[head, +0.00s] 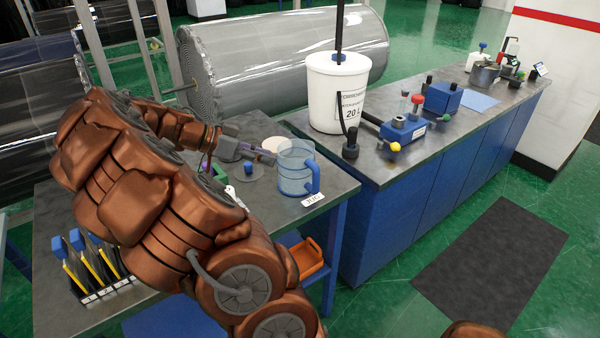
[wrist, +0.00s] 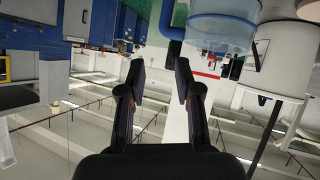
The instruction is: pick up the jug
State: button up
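The jug (head: 296,168) is a see-through blue cup-shaped vessel with a solid blue handle on its right side. It stands upright on the grey table near its right edge, by a white label reading JUG (head: 313,199). My gripper (head: 266,156) is just left of the jug, at about its upper half; touching or apart is unclear there. In the wrist view, which looks upside down, my gripper (wrist: 158,75) has its two black fingers apart with nothing between them. The jug (wrist: 222,32) is at the top, beyond the fingertips and to the right, partly cut off.
A white 20 L bucket (head: 335,90) stands on the blue-sided counter (head: 400,215) behind the jug. A blue device (head: 403,130) is beside it. A grey disc with a blue knob (head: 248,170) lies left of the jug.

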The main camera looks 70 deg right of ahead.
aim_at(300, 160)
jog(key=s+d+f+m+p, duration=0.1)
jog(key=d, duration=0.1)
jog(key=s+d+f+m+p, duration=0.1)
jog(key=d+f+p, duration=0.1)
jog(key=d, duration=0.1)
jog(key=s+d+f+g+p, duration=0.1)
jog(key=s+d, duration=0.1)
jog(key=d, duration=0.1)
jog(key=shift+d+f+m+h, duration=0.2)
jog(key=shift+f+m+h, duration=0.1)
jog(key=shift+m+h, duration=0.1)
jog(key=shift+s+d+f+p, duration=0.3)
jog(key=shift+s+f, duration=0.1)
jog(key=shift+c, duration=0.2)
grip_shut()
